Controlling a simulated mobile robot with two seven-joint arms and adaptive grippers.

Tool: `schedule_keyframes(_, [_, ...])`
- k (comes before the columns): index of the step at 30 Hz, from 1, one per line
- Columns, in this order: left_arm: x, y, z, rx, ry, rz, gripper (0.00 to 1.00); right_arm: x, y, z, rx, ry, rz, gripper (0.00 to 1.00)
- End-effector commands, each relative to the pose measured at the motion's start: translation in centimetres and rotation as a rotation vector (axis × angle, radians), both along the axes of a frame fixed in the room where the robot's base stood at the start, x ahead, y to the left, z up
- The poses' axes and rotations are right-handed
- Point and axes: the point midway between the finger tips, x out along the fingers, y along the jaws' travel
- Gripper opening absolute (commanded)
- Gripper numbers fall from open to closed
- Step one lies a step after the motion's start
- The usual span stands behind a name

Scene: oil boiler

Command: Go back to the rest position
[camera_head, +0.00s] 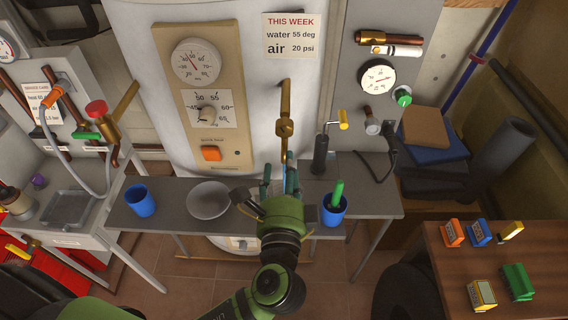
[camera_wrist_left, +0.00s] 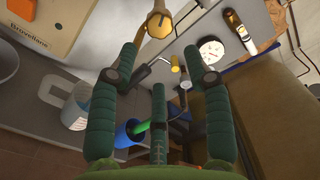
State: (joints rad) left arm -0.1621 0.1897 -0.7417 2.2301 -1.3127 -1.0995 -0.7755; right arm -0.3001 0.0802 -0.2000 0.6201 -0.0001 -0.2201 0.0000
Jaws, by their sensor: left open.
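My left gripper (camera_head: 279,180) is raised in front of the boiler, over the front edge of the narrow grey table (camera_head: 370,195). In the left wrist view its green fingers (camera_wrist_left: 160,90) are spread apart with nothing between them. Beyond them in that view are a brass valve handle (camera_wrist_left: 158,22) and a blue cup (camera_wrist_left: 128,132). In the head view the brass handle (camera_head: 285,128) hangs on the boiler front just above the gripper. My right gripper does not show in the head view.
On the grey table are a blue cup (camera_head: 140,201), a grey plate (camera_head: 209,200) and a second blue cup (camera_head: 333,210) holding a green-handled thing. A wooden table (camera_head: 440,285) with several small coloured boxes stands at the right. A sink bench (camera_head: 75,240) is at the left.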

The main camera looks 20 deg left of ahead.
Motion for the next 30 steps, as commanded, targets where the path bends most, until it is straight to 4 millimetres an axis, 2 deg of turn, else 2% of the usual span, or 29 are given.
schedule_keyframes(11, [0.0,0.0,0.0,-0.001,0.001,0.0,0.5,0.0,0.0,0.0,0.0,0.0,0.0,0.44])
schedule_keyframes(14, [0.0,0.6,-0.7,-0.042,0.024,0.013,0.5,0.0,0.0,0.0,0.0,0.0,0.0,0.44])
schedule_keyframes(17, [-0.6,2.4,-3.3,-0.198,0.105,0.066,0.5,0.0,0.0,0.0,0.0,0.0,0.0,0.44])
schedule_keyframes(20, [-2.3,5.1,-7.8,-0.471,0.239,0.176,0.5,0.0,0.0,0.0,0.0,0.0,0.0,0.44])
schedule_keyframes(22, [-4.4,6.6,-11.1,-0.687,0.336,0.279,0.5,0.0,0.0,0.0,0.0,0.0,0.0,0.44])
schedule_keyframes(25, [-7.5,7.7,-14.6,-0.937,0.445,0.417,0.5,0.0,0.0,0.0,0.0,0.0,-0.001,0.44])
schedule_keyframes(30, [-11.8,7.9,-17.7,-1.229,0.567,0.603,0.5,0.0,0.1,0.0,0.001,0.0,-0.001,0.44])
